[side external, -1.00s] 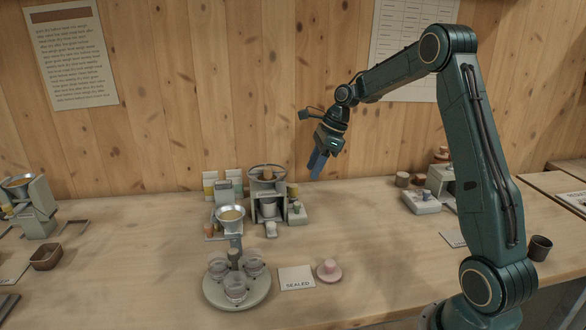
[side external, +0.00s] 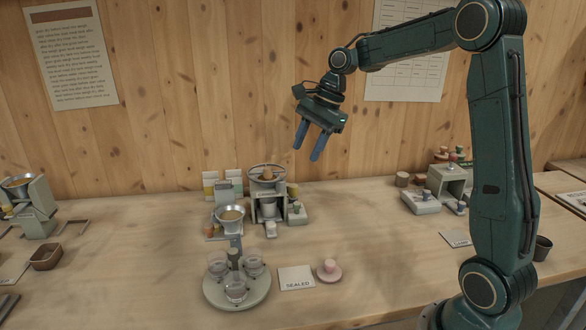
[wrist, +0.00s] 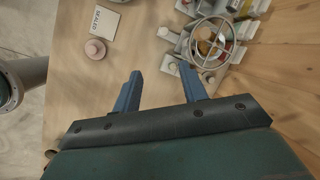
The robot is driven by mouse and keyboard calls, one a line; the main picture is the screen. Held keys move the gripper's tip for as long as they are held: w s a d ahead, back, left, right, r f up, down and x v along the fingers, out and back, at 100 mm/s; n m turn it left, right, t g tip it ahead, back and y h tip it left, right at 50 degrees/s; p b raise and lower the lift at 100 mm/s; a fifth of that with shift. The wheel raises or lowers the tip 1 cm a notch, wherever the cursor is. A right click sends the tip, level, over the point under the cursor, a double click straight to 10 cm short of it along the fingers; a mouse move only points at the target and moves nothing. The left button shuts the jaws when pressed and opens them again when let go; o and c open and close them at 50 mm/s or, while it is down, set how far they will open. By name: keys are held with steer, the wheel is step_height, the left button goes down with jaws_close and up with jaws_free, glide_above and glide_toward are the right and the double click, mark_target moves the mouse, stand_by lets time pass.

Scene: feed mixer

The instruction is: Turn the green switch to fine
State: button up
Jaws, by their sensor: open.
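A grey feed mixer (side external: 267,200) with a round wheel on top stands near the wall in the middle of the bench. A small grey switch box (side external: 297,215) sits at its right side, with a small greenish knob (side external: 297,206) on it. The knob is too small for me to read its setting or any label. My gripper (side external: 308,150) is open and empty, tilted downward in the air above and to the right of the mixer. In the wrist view its blue fingers (wrist: 161,72) are spread, with the mixer wheel (wrist: 212,42) beyond them to the right.
A round tray (side external: 237,292) with clear cups, a "SEALED" card (side external: 297,278) and a pink knob on a disc (side external: 329,270) are in front. Another grey box with knobs (side external: 421,202) stands to the right. The bench between the mixer and that box is clear.

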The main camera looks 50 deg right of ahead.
steer(key=s+a+r+n, duration=0.4)
steer(key=a+r+n, duration=0.1)
steer(key=a+n, duration=0.3)
steer(key=shift+s+r, duration=0.2)
steer(key=shift+s, duration=0.1)
stand_by(0.3)
steer(key=w+d+f+m, duration=0.5)
steer(key=d+m, duration=0.3)
steer(key=m, duration=0.8)
glide_above(298, 203)
steer(key=s+d, duration=0.4)
step_height(298, 203, down, 7)
steer(key=shift+d+y, duration=0.15)
steer(key=shift+y, duration=0.15)
steer(key=shift+f, duration=0.1)
steer(key=x, duration=1.3)
steer(key=shift+f, duration=0.35)
